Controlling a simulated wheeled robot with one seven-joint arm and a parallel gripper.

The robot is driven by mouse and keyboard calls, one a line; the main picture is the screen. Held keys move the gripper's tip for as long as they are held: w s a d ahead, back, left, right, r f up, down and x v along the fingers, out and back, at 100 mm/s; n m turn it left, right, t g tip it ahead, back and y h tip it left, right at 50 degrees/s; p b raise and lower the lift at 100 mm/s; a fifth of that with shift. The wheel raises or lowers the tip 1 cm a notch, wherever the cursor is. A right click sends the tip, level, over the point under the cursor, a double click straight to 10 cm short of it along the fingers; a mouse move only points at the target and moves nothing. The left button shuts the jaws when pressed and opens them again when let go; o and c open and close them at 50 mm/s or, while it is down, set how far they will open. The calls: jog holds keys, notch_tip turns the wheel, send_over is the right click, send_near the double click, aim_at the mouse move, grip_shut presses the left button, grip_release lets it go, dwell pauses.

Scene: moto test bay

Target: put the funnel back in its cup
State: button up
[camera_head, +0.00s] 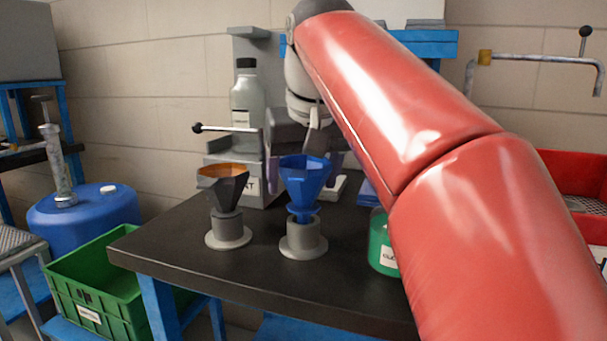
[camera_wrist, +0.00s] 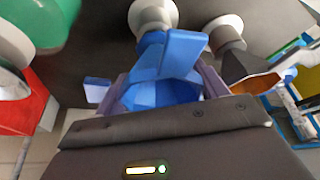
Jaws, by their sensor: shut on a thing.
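The blue funnel (camera_head: 305,178) is upright between the fingers of my gripper (camera_head: 303,168), which is shut on it. Its narrow lower end is at the mouth of a grey round-based cup (camera_head: 304,241) on the dark bench. I cannot tell whether the tip is inside the cup or just above it. In the wrist view the funnel (camera_wrist: 165,75) fills the space between the purple fingers of my gripper (camera_wrist: 165,92), and the cup (camera_wrist: 152,14) shows beyond it. A dark funnel with an orange inside (camera_head: 226,185) stands in another grey cup (camera_head: 228,235) to the left.
A green labelled container (camera_head: 381,243) stands right of the cup, partly behind my red arm. A clear bottle (camera_head: 245,95) and a grey stand with a black-knobbed lever (camera_head: 226,128) are behind. The bench front (camera_head: 215,262) is clear. A green crate (camera_head: 95,290) sits lower left.

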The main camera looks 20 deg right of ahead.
jog(key=shift+f, duration=0.15)
jog(key=shift+f+b, duration=0.5)
jog(key=shift+f, duration=0.05)
jog(key=shift+f, duration=0.2)
dwell(0.4)
jog(key=o, duration=1.1)
